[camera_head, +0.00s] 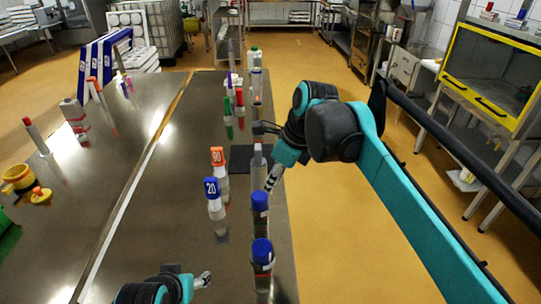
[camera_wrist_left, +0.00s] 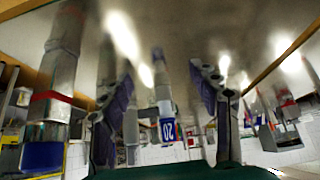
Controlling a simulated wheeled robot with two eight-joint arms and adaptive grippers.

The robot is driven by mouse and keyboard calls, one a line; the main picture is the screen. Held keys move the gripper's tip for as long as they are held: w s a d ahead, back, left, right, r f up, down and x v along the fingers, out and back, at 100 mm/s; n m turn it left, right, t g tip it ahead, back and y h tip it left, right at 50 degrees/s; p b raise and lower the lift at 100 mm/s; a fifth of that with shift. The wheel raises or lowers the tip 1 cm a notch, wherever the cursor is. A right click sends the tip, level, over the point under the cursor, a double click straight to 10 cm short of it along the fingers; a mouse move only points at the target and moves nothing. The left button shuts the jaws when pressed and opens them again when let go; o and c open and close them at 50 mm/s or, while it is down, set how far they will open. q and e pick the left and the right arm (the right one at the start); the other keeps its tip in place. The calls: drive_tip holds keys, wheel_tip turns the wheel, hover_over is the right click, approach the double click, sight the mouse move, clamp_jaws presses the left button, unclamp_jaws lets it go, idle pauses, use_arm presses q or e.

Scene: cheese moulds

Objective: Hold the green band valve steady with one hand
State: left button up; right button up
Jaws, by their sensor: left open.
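A small upright piece with a green part (camera_head: 228,128) stands on the steel table, beside a red-marked one (camera_head: 240,98); I cannot tell for certain that it is the green band valve. Further back is a bottle with a green cap (camera_head: 254,52). My right gripper (camera_head: 266,153) has its fingers apart beside a grey upright cylinder (camera_head: 258,165) near the table's right edge; contact is unclear. My left gripper (camera_head: 190,282) is at the bottom of the head view. In the left wrist view its fingers (camera_wrist_left: 163,105) are spread and empty, with the bottle labelled 20 (camera_wrist_left: 167,130) beyond them.
Blue-capped cylinders (camera_head: 260,205) line the table's right edge. An orange-labelled bottle (camera_head: 218,158) stands near the middle. Yellow pieces (camera_head: 20,180) and a blue frame (camera_head: 100,62) are on the left. A dark pad (camera_head: 240,158) lies by the right gripper. Bare table (camera_head: 140,215) shows left of the bottles.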

use_arm(q)
drive_tip(key=shift+o, duration=1.4)
drive_tip(key=w+a+r+m+t+y, duration=0.2)
drive_tip(key=w+r, duration=0.4)
drive_tip(key=w, duration=0.3)
drive_tip(key=shift+w+a+r+m+t, duration=0.2)
drive_tip(key=shift+a+m+t, duration=0.4)
drive_tip(key=shift+a+t, duration=0.4)
drive_tip(key=w+d+r+m+t+h, duration=0.25)
drive_tip(key=w+r+m+t, duration=0.65)
drive_tip(key=w+r+m, duration=0.65)
drive_tip(key=m+g+h, duration=0.8)
drive_tip(key=m+h, duration=0.8)
drive_tip(key=m, duration=0.9)
hover_over(260, 221)
drive_tip(key=w+a, duration=0.5)
drive_tip(key=a, duration=0.1)
wheel_tip(260, 221, down, 10)
drive_tip(key=r, duration=0.1)
drive_tip(key=s+d+f+m+g, duration=0.2)
drive_tip(key=f+m+g, duration=0.1)
drive_tip(key=f, duration=0.2)
drive_tip(key=s+d+f+m+g, duration=0.1)
drive_tip(key=s+f+m+g, duration=0.15)
drive_tip(key=f, duration=0.35)
drive_tip(key=x, duration=0.7)
drive_tip(key=shift+w+d+r+m, duration=0.3)
drive_tip(key=shift+m, duration=0.1)
drive_tip(key=shift+h, duration=0.25)
clamp_jaws()
